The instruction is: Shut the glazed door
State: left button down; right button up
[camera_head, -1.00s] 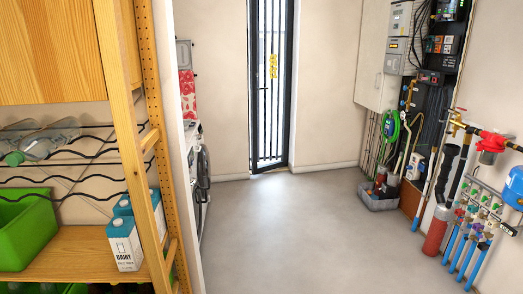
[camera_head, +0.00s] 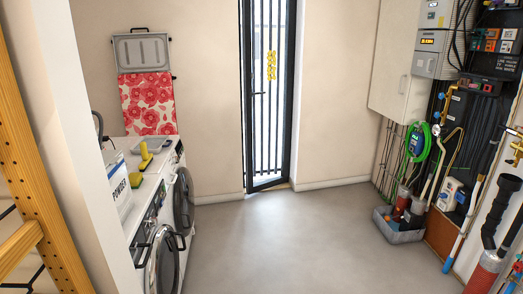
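The glazed door (camera_head: 268,130) stands in the back wall, tall and narrow, with a dark frame, vertical bars and bright light behind the glass. Its handle (camera_head: 257,93) is on the left side of the leaf. A yellow ornament (camera_head: 271,65) hangs on it at upper middle. The leaf's lower edge looks slanted against the sill, so the door seems slightly ajar, but the size of any gap is hard to tell. Neither of my grippers is in view.
Washing machines (camera_head: 163,255) line the left, with an ironing board (camera_head: 148,100) behind them. A wooden shelf post (camera_head: 35,170) is at near left. On the right are a wall cabinet (camera_head: 400,60), pipes, and a grey crate (camera_head: 398,228) on the floor. The middle grey floor (camera_head: 280,245) is clear.

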aim_at(251, 188)
jog(key=i, duration=1.85)
jog(key=i+z, duration=0.1)
jog(key=i, duration=0.6)
jog(key=i+j+z, duration=0.1)
jog(key=i, duration=0.6)
jog(key=i+j+z, duration=0.1)
jog(key=i, duration=0.55)
jog(key=i+j, duration=0.05)
jog(key=j, duration=0.05)
